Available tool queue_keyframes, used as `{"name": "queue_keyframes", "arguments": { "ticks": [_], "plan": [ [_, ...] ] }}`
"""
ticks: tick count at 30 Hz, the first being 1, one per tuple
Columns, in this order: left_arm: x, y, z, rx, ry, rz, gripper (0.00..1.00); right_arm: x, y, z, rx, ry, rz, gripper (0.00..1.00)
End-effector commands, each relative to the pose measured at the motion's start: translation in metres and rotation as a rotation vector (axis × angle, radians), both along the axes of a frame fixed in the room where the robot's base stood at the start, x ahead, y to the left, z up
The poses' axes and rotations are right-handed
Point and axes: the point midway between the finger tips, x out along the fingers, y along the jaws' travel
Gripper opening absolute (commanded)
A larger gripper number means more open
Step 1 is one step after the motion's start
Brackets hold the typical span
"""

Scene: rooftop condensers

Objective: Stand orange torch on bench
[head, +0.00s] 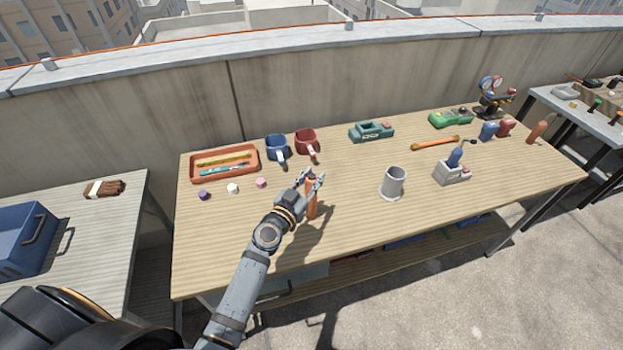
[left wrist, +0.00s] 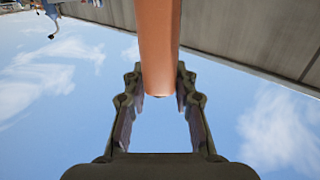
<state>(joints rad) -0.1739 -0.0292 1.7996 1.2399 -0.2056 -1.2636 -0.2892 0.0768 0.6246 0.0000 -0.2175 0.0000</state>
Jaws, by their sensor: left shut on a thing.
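The orange torch (head: 312,207) is a plain orange cylinder, roughly upright over the front middle of the wooden bench (head: 240,240). My left gripper (head: 314,183) is shut on it near its upper part. In the left wrist view the torch (left wrist: 159,45) runs between the two fingers (left wrist: 160,100). I cannot tell whether its lower end touches the bench. My right gripper is not in view.
A grey cup (head: 393,183) stands right of the torch, with a grey holder (head: 452,174) beyond it. The front-left bench top is clear.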

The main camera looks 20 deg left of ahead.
Motion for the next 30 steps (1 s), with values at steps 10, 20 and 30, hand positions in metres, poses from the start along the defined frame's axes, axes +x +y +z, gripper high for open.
{"name": "queue_keyframes", "arguments": {
  "ticks": [10, 20, 30],
  "plan": [
    [0.0, 0.0, -0.002, 0.0, -0.001, 0.0, 0.5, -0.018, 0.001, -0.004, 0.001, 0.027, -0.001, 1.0],
    [-0.008, 0.002, -0.001, 0.001, 0.0, 0.0, 0.5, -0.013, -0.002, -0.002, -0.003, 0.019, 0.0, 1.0],
    [-0.088, 0.017, -0.003, 0.002, 0.001, -0.001, 0.5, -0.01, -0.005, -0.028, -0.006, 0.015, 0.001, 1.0]
  ]
}}
